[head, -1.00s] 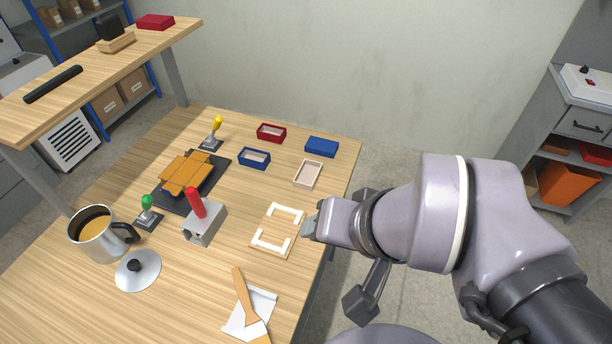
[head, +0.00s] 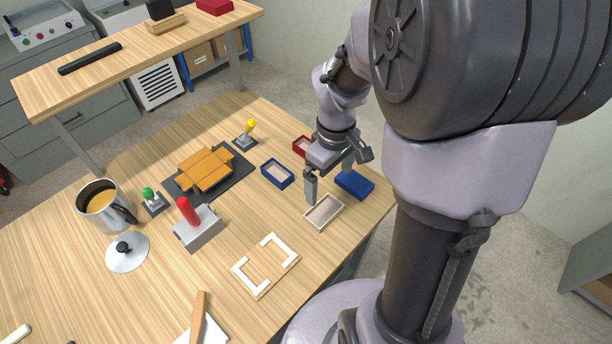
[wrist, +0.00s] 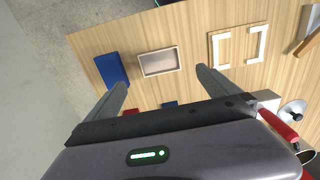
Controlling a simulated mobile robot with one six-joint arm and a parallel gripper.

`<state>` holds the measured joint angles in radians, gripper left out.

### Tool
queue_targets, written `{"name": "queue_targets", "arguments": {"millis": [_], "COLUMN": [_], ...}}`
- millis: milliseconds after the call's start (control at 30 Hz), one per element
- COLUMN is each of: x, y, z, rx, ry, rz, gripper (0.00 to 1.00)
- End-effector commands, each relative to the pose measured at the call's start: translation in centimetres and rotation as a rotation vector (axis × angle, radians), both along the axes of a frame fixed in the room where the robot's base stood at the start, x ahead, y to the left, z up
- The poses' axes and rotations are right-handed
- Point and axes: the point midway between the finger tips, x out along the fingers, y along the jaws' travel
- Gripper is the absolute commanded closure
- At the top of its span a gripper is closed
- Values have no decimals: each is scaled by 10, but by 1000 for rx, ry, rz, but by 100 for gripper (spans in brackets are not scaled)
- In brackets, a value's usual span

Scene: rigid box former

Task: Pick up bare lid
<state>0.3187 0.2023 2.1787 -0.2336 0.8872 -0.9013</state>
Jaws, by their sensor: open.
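The bare lid is a shallow, undecorated beige-grey tray (head: 323,211) lying on the table near its right edge. It looks empty, open side up, and also shows in the wrist view (wrist: 158,62). My gripper (head: 329,187) is open and empty, pointing down above the table by the bare lid and the blue lid. In the wrist view the fingertips (wrist: 162,77) are spread, with the bare lid seen between and beyond them. I see no contact with it.
A closed blue box or lid (head: 354,185) lies beside the bare lid. A blue-edged tray (head: 277,174) and a partly hidden red tray (head: 302,147) lie behind. A wooden plate with white corner pieces (head: 265,265) lies in front. A grey block with a red lever (head: 197,228) stands left.

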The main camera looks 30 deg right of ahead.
Motion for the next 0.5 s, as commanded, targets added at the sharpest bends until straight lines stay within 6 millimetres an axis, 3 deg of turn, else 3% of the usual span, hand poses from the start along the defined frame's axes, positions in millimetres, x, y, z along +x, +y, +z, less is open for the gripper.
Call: {"name": "queue_targets", "arguments": {"millis": [33, 200, 500], "x": [-1, -1, 1], "y": [0, 0, -1], "z": [-25, -68, -102], "rx": [1, 1, 0], "ry": [5, 1, 0], "rz": [1, 0, -1], "gripper": [0, 0, 0]}}
